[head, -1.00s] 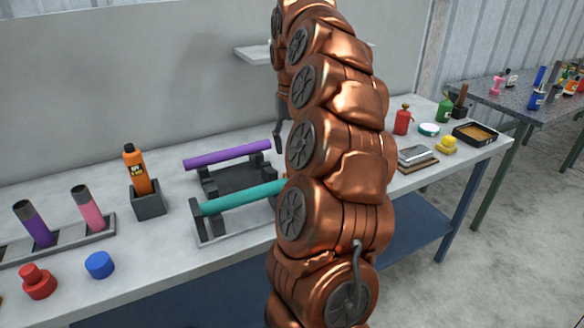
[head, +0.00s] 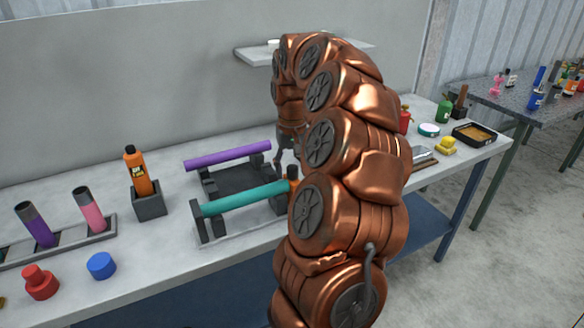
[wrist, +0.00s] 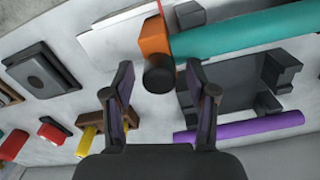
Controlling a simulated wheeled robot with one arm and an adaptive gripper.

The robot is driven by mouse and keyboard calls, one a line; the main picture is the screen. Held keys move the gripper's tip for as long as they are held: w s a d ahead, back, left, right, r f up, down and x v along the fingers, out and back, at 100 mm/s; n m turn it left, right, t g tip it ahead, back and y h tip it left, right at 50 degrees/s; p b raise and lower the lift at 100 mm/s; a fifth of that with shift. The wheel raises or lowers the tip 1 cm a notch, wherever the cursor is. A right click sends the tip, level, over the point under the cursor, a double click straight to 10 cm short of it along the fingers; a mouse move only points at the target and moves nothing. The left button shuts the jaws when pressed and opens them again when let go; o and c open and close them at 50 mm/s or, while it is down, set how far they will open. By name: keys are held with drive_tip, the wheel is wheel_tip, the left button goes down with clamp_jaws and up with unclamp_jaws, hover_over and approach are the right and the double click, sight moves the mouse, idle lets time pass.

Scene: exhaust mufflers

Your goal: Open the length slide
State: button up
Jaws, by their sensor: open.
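The jig (head: 200,228) on the bench holds a teal tube (head: 240,198) in front and a purple tube (head: 228,155) behind. An orange block (wrist: 154,37) with a dark round knob (wrist: 159,74) is at the end of the teal tube in the wrist view. It looks like the length slide, though I cannot be sure. It is partly hidden by my arm in the head view (head: 293,174). Contact cannot be told. My gripper shows small in the head view (head: 287,157).
The jig's dark supports (wrist: 282,72) stand beside the fingers. An orange bottle (head: 138,172) in a grey holder and a rack of tubes (head: 105,226) are to the left. A yellow item (head: 446,146) and a tray (head: 476,134) lie to the right. A shelf (head: 255,54) hangs behind.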

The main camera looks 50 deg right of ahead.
clamp_jaws()
idle(0.4)
